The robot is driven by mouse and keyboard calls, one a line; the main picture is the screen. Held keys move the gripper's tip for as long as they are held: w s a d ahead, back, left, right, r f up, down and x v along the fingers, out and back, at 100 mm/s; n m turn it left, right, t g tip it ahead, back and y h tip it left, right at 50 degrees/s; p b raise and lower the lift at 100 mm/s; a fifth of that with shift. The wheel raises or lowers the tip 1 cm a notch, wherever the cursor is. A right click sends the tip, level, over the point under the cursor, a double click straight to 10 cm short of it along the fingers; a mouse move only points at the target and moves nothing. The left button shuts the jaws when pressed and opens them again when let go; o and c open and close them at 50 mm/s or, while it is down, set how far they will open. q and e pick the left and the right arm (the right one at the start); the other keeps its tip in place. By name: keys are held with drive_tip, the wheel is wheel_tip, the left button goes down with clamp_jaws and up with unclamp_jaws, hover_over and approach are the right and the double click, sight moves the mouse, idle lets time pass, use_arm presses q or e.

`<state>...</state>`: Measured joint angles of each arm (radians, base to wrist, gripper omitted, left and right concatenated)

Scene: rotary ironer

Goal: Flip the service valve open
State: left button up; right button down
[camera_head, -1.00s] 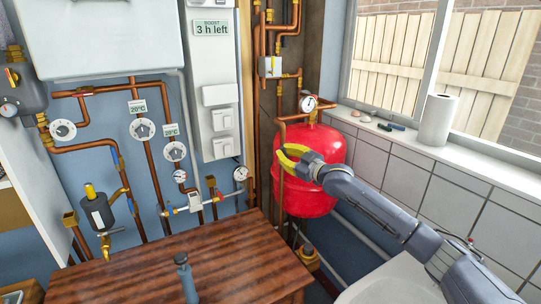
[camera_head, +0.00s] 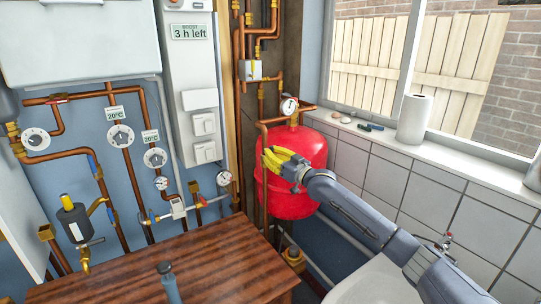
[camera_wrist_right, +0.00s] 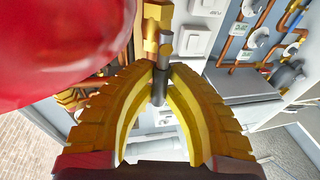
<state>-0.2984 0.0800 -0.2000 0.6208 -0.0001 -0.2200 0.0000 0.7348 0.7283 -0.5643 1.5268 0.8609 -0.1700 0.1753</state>
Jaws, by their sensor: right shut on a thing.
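My right gripper (camera_head: 267,158) has yellow ribbed fingers and is at the copper pipe in front of the red tank (camera_head: 308,150). In the right wrist view its fingertips (camera_wrist_right: 161,72) are closed together on a slim grey lever (camera_wrist_right: 160,90). The lever hangs below a brass valve body (camera_wrist_right: 158,22), which I take to be the service valve. In the head view the fingers hide the valve and its lever. My left gripper is not in view.
A wooden table (camera_head: 200,262) stands in front, with a blue-grey upright object (camera_head: 170,285) on it. Copper pipes, dials and a grey cylinder (camera_head: 73,220) line the left wall. A paper roll (camera_head: 414,118) stands on the window sill.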

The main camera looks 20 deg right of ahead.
drive_tip(key=c, duration=1.4)
unclamp_jaws()
drive_tip(key=shift+d, duration=0.1)
drive_tip(key=shift+v, duration=3.95)
drive_tip(key=shift+s, duration=0.15)
